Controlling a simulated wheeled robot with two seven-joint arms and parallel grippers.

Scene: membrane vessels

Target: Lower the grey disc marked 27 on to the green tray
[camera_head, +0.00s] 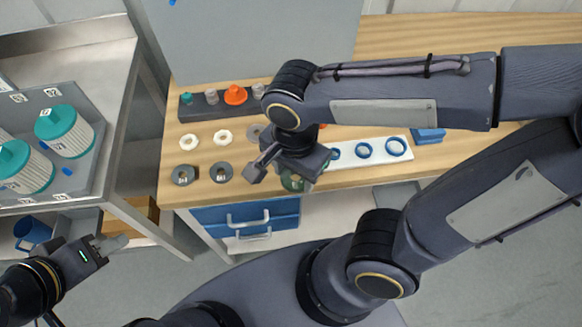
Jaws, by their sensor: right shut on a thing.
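My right gripper (276,177) is low over the front edge of the wooden table, its fingers pointing down. It is shut on the grey disc, which the fingers and wrist largely hide; the mark 27 cannot be read. A small dark-green rounded patch (292,183) shows just under the gripper, probably the green tray. I cannot tell whether the disc touches it. Two other grey discs (221,172) (183,174) lie on the table to the left, their marks too small to read. My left gripper (113,243) hangs at the lower left, away from the table; its finger gap is unclear.
White rings (223,137) lie behind the grey discs. A dark rack (210,106) with small parts stands farther back. A white strip (402,152) with blue rings is to the right. A metal cart (121,70) carries a grey tray (85,98) with white-and-teal vessels.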

